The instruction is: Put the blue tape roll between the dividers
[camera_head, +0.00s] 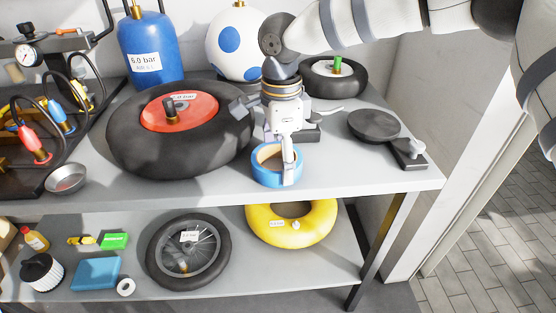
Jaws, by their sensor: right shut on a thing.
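The blue tape roll (264,177) is at the front part of the upper grey shelf, right of the large black tire. My right gripper (288,172) comes down from above and is shut on the right side of the roll's ring. The roll's opening faces up. I cannot tell whether the roll touches the shelf or hangs just above it. I see no part that I can clearly name as dividers. My left gripper is not in view.
A large black tire with a red hub (125,130) stands close left of the roll. A black round plate on a stand (374,126) is to the right, a smaller tire (318,83) behind. The upper shelf (350,175) is bare at front right. A yellow ring (318,230) lies below.

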